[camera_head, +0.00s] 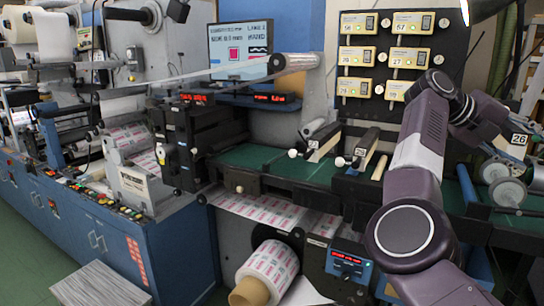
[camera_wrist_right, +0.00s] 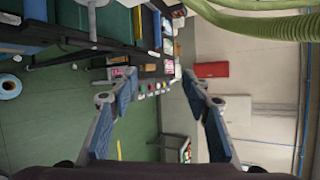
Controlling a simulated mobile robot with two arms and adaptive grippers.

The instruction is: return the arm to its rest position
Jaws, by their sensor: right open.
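My right arm (camera_head: 420,140) rises from the lower right in the head view and bends at the top, its wrist turned to the right. Past the fingers are a green floor, a pale wall and a distant red panel (camera_wrist_right: 212,69). My left gripper is not in view.
The rewinder's green bed (camera_head: 250,157) and printed roll (camera_head: 268,268) lie left of my arm. A black panel of yellow modules (camera_head: 400,55) stands behind it. Reels (camera_head: 507,190) are close on the right. A pale green hose (camera_wrist_right: 255,25) crosses the wrist view's top.

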